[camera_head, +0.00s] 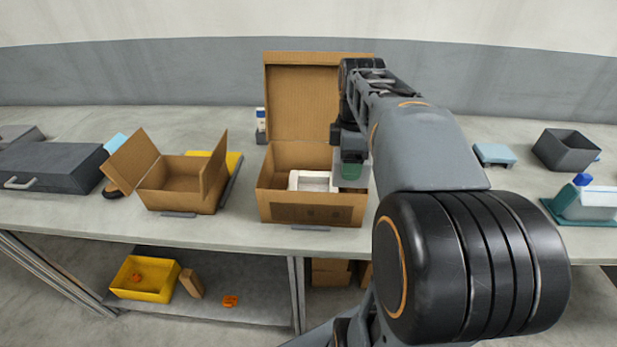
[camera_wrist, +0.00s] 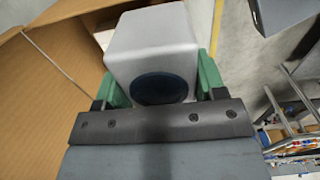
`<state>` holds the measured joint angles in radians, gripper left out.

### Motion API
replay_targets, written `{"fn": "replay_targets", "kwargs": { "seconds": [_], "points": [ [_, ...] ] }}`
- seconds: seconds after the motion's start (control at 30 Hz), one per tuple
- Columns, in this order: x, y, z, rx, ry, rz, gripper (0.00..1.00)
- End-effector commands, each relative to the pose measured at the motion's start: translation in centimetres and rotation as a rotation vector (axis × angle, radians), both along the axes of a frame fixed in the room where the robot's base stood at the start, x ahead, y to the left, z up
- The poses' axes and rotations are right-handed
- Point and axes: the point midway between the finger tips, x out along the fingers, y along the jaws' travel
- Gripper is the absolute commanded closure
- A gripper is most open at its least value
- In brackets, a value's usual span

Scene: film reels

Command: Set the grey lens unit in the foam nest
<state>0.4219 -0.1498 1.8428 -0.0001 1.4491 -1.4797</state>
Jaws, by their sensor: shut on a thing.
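My gripper (camera_head: 352,170) is shut on the grey lens unit, at the right side of an open cardboard box (camera_head: 312,214). In the wrist view the lens unit (camera_wrist: 152,42) is a pale grey rounded block with a dark blue round lens, held between the green fingers of my gripper (camera_wrist: 160,75). In the head view the lens unit (camera_head: 347,182) is mostly hidden by the gripper. The white foam nest (camera_head: 313,180) lies inside the cardboard box, just left of the gripper. I cannot tell whether the unit touches the foam or the box wall.
The box's tall lid (camera_head: 305,100) stands up behind. A smaller open cardboard box (camera_head: 180,185) is to the left, by a dark case (camera_head: 50,168). A grey bin (camera_head: 566,150) and a teal tray (camera_head: 570,217) are at the right. A yellow bin (camera_head: 144,280) sits on the lower shelf.

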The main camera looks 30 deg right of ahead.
Motion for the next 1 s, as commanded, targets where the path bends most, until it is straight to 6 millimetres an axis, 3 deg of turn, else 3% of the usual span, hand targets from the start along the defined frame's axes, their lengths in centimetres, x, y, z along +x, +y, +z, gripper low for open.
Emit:
{"fn": "replay_targets", "kwargs": {
  "seconds": [0.2,0.4,1.0],
  "points": [
    [5.1,2.0,-2.4,0.001,0.002,0.004,0.85],
    [7.9,3.1,-5.5,0.000,0.000,0.002,0.85],
    [10.5,4.1,-9.3,0.000,0.000,-0.002,0.85]
  ]
}}
